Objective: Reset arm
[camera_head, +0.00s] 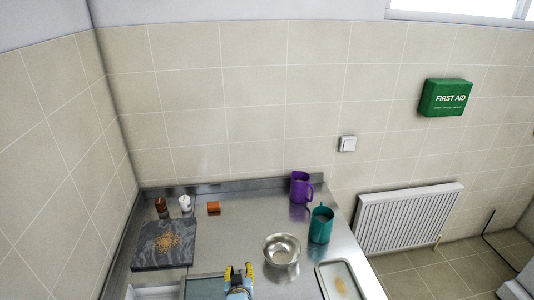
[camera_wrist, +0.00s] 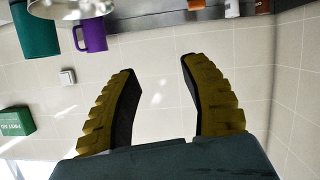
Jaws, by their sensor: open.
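My gripper (camera_head: 238,278) shows at the bottom of the head view, near the front edge of the steel counter and in front of the metal bowl. In the wrist view my gripper (camera_wrist: 155,75) has its two yellow-and-black fingers spread wide. Nothing is between the fingers but the tiled wall behind. The wrist view appears upside down, with the counter items along its top edge.
A radiator (camera_head: 405,217) stands right.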

